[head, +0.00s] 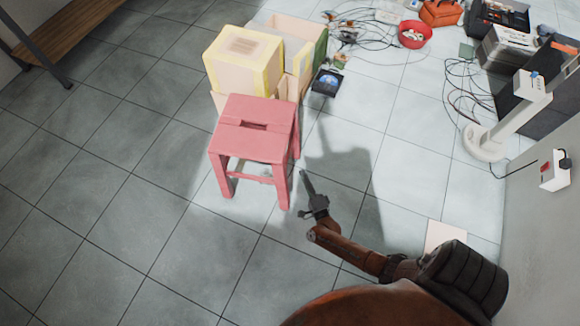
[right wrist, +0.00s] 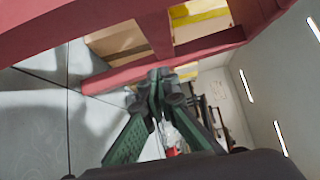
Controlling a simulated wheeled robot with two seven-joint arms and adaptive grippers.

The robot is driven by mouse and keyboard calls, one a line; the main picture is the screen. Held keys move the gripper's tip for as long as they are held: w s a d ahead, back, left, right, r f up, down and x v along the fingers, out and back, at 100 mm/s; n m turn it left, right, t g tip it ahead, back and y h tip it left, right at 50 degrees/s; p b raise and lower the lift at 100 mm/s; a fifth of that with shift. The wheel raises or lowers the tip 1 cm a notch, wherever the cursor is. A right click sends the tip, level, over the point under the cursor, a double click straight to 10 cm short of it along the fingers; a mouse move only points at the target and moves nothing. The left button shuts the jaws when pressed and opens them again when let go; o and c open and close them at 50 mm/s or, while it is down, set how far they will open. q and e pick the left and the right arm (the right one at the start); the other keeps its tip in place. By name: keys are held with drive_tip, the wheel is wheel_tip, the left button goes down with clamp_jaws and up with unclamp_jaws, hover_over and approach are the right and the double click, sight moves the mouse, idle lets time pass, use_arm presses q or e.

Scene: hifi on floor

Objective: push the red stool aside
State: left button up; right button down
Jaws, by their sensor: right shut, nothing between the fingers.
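The red stool (head: 253,130) stands upright on the tiled floor in the middle of the head view, in front of cardboard boxes. My right gripper (head: 305,178) is shut and empty, just to the right of the stool's front right leg. In the head view I cannot tell whether it touches the stool. In the right wrist view the shut fingers (right wrist: 158,75) point toward the red stool's bars (right wrist: 115,75), which cross the picture close by. My left gripper is not in view.
Cardboard boxes (head: 245,62) stand directly behind the stool. Cables (head: 365,40), a red bowl (head: 414,34) and electronics lie at the back right. A white stand (head: 485,143) is at the right. Floor left of the stool is clear; a wooden bench (head: 65,35) is at the far left.

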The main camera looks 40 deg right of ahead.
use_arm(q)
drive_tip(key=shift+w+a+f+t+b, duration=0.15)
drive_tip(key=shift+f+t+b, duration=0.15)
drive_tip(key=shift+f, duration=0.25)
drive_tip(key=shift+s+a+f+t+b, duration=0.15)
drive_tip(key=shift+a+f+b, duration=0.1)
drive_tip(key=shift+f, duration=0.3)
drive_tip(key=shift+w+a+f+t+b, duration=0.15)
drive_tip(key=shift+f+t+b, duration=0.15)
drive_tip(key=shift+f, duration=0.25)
use_arm(e)
drive_tip(key=w, duration=0.6)
drive_tip(key=shift+a, duration=0.3)
drive_tip(key=shift+w, duration=0.1)
